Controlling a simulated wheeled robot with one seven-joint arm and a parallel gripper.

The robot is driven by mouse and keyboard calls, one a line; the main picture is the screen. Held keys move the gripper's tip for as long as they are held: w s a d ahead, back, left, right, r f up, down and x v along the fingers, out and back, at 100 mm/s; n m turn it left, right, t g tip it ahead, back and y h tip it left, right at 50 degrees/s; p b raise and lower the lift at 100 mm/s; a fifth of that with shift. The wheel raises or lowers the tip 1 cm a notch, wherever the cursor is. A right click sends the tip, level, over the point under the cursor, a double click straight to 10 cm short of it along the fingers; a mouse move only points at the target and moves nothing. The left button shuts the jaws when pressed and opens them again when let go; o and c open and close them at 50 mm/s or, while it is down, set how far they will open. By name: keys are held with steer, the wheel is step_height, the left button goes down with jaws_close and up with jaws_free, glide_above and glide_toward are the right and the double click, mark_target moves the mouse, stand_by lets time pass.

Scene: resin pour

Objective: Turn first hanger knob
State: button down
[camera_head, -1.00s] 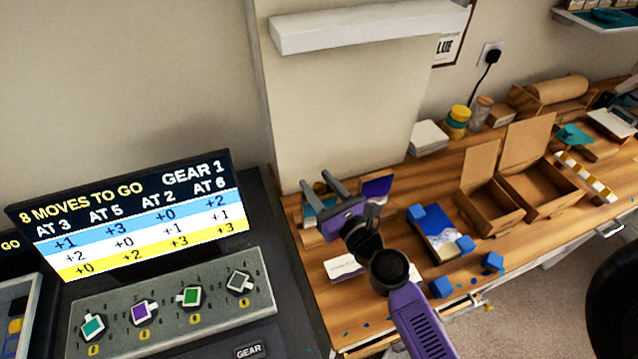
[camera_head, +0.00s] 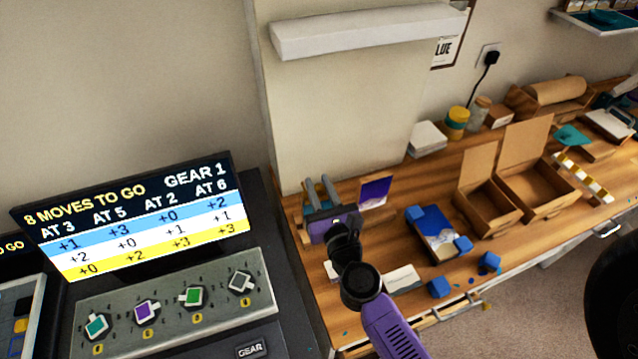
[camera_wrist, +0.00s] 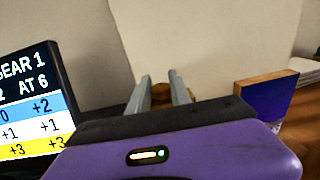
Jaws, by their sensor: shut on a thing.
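A sloped grey panel (camera_head: 120,318) at the lower left carries a row of knobs: teal (camera_head: 96,327), purple (camera_head: 147,313), green (camera_head: 193,297) and grey-white (camera_head: 241,281). The screen (camera_head: 130,219) above it reads "8 MOVES TO GO", "GEAR 1", and AT 3, AT 5, AT 2, AT 6; its right part also shows in the wrist view (camera_wrist: 34,105). My gripper (camera_head: 318,186) is over the bench's left end, right of the panel and apart from the knobs. In the wrist view its grey fingers close on a small brown thing (camera_wrist: 161,95), mostly hidden.
A pale upright board (camera_head: 345,115) stands behind my gripper. A white shelf (camera_head: 365,30) hangs above. A dark "GEAR" button (camera_head: 250,350) sits below the panel.

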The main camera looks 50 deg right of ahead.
steer(key=m+g+h, duration=0.3)
steer(key=shift+w+g+h, duration=0.1)
steer(key=shift+g+h, duration=0.2)
steer(key=m+g+h+b, duration=0.2)
steer(key=m+g, duration=0.1)
steer(key=g, duration=0.1)
steer(key=shift+f+b, duration=0.15)
steer(key=shift+b, duration=0.25)
steer(key=m+g+b, duration=0.2)
steer(key=g+b, duration=0.1)
steer(key=m+g+h+b, duration=0.1)
steer(key=m+g+b, duration=0.1)
steer(key=g+b, duration=0.1)
steer(key=shift+f+m+g+h, duration=0.1)
steer(key=shift+m+g+h, duration=0.25)
steer(key=shift+g, duration=0.25)
steer(key=shift+m+g+b, duration=0.65)
steer(key=shift+g+b, duration=0.25)
steer(key=shift+b, duration=0.15)
steer(key=shift+g, duration=0.3)
steer(key=shift+s+r+m+b, duration=0.2)
steer(key=shift+r+m+b, duration=0.05)
steer(key=shift+m+b, duration=0.05)
steer(key=c, duration=1.2)
jaws_free()
